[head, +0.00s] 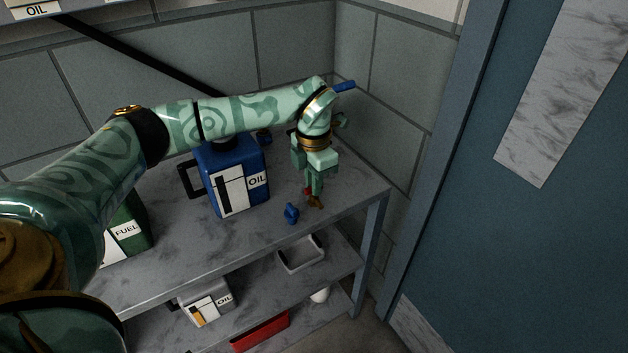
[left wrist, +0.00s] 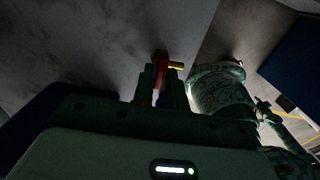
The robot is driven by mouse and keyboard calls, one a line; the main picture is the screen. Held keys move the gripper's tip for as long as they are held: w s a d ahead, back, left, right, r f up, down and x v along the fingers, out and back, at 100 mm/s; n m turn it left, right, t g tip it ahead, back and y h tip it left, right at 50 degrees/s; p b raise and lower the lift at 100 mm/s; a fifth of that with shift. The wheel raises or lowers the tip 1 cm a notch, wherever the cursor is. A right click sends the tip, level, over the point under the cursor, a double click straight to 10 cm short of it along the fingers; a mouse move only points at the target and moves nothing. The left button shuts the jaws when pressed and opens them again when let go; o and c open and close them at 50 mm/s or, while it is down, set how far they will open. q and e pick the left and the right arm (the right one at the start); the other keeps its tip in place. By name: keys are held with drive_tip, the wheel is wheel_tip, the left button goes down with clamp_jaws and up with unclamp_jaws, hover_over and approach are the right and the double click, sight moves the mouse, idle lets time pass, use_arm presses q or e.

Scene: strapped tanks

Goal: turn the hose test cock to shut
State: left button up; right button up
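The hose test cock (head: 316,202) is a small brass fitting with a red handle, low over the right end of the shelf's top. In the left wrist view the red handle (left wrist: 160,62) shows at the fingertips, with a brass stub to its right. My left gripper (head: 312,184) points down at the cock from above. Its fingers (left wrist: 161,84) are close together, with the red handle in the narrow gap between them. The fingers hide part of the handle, and its exact angle is hard to read. My right gripper is not in view.
A blue oil can (head: 240,172) stands left of the gripper, and a green fuel can (head: 128,240) farther left. A small blue piece (head: 291,213) is near the front edge. Lower shelves hold a tray (head: 301,268), a grey oil can (head: 208,302) and a red box (head: 260,332). A wall is behind.

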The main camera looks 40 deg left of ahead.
use_arm(q)
clamp_jaws()
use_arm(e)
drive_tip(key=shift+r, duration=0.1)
